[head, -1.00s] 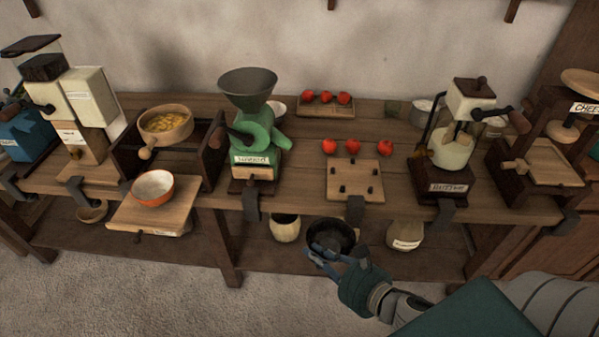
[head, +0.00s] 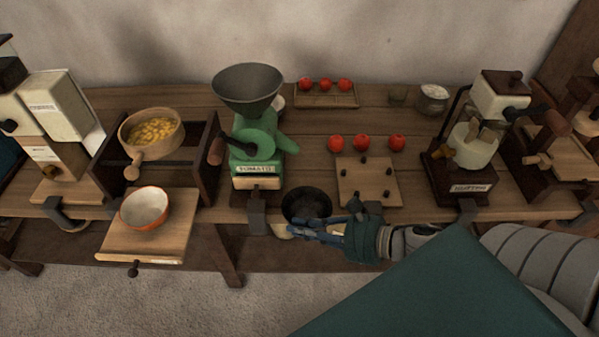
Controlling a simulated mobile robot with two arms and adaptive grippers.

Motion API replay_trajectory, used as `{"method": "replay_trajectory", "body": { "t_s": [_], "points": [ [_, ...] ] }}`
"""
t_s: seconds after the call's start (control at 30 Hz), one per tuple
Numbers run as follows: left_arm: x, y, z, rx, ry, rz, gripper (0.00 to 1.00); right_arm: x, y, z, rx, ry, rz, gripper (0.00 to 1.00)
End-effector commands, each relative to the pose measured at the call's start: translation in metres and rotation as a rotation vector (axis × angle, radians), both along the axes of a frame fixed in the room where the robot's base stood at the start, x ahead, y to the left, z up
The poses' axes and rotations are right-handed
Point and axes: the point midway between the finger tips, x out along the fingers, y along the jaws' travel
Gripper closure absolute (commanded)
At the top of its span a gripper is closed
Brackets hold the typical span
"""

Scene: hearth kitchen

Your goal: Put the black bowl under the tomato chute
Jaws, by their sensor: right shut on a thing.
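The black bowl (head: 306,203) is upright at the front edge of the worktop, just right of the tomato mill's base. My right gripper (head: 318,228) is shut on the bowl's near side. I cannot tell whether the bowl touches the wood. The green tomato mill (head: 256,160) has a dark funnel on top and a label reading TOMATO. Its chute (head: 284,143) slopes out to the right, above and behind the bowl. My left gripper is not in view.
A wooden board with pegs (head: 369,178) stands right of the bowl, with three tomatoes (head: 366,143) behind it. A tomato tray (head: 326,99) is at the back. A butter churn (head: 468,150) stands farther right. An orange-rimmed bowl (head: 145,208) sits on a left pull-out board.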

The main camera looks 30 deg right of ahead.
Motion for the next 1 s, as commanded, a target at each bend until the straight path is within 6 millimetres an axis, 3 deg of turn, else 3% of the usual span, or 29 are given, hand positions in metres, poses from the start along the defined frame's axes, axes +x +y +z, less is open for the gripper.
{"method": "replay_trajectory", "body": {
  "t_s": [0.2, 0.3, 0.47, 0.7, 1.0],
  "points": [
    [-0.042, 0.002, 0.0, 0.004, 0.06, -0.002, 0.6, 0.052, -0.031, 0.003, -0.006, -0.008, 0.0, 1.0],
    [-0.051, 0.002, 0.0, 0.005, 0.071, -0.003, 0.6, 0.071, -0.042, 0.002, -0.004, -0.008, 0.0, 1.0],
    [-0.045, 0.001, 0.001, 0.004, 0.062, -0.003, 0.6, 0.093, -0.056, 0.002, -0.003, -0.005, 0.0, 1.0],
    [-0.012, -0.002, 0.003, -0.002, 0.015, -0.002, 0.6, 0.105, -0.064, 0.002, -0.001, -0.003, -0.001, 1.0],
    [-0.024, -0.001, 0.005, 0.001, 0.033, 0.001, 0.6, 0.135, -0.083, 0.003, -0.003, -0.005, -0.003, 1.0]
  ]
}}
